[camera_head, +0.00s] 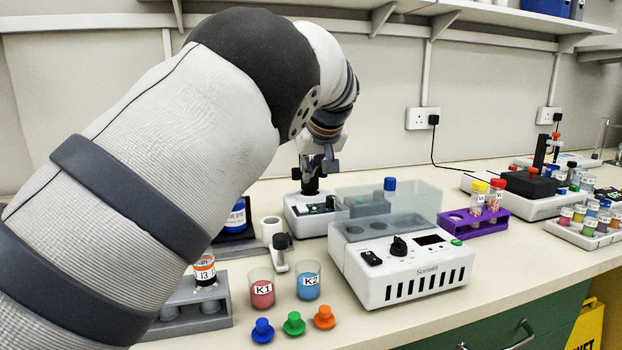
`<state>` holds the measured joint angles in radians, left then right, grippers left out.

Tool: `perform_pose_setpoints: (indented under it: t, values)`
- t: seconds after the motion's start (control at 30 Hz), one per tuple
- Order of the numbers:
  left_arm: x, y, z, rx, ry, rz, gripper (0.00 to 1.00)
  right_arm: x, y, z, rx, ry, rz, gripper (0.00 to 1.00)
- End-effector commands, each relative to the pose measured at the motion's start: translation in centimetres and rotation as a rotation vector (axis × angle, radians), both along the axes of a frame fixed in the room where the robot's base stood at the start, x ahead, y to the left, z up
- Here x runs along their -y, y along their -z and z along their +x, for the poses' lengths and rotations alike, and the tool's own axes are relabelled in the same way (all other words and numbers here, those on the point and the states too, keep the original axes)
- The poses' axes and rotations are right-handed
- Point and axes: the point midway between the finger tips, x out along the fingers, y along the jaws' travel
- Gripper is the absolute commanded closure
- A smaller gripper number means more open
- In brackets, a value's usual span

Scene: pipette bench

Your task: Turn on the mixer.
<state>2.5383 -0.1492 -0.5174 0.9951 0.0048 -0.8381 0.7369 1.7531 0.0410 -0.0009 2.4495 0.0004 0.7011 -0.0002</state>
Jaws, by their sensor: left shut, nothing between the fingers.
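The mixer appears to be the small white box (296,224) at mid-bench, with a dark panel and a small green spot on its top. My left gripper (316,164) is over this box, pointing down, and is shut with nothing held. A dark upright part stands between the gripper and the box; I cannot tell where the fingertips end and whether they touch the mixer. My left arm fills the left of the view. My right gripper is not in view.
A larger white block heater (400,272) with a clear lid stands in front and to the right. Beakers K1 (261,288) and K2 (308,281) and several coloured caps are near the front edge. A purple rack (462,226) with tubes is to the right.

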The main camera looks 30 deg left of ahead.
Motion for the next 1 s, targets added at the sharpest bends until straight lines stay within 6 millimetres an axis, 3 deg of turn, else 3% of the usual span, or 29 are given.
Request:
perform_pose_setpoints:
  t: [0.2,0.4,1.0]
  values:
    - [3.3,-2.8,-2.6,-0.005,0.002,0.0,1.0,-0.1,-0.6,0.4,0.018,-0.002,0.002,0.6]
    - [4.8,-4.1,-3.9,-0.009,0.0,-0.001,1.0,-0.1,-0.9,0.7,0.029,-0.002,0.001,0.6]
    - [5.1,-4.2,-4.1,-0.011,0.0,-0.001,1.0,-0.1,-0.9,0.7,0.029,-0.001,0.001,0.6]
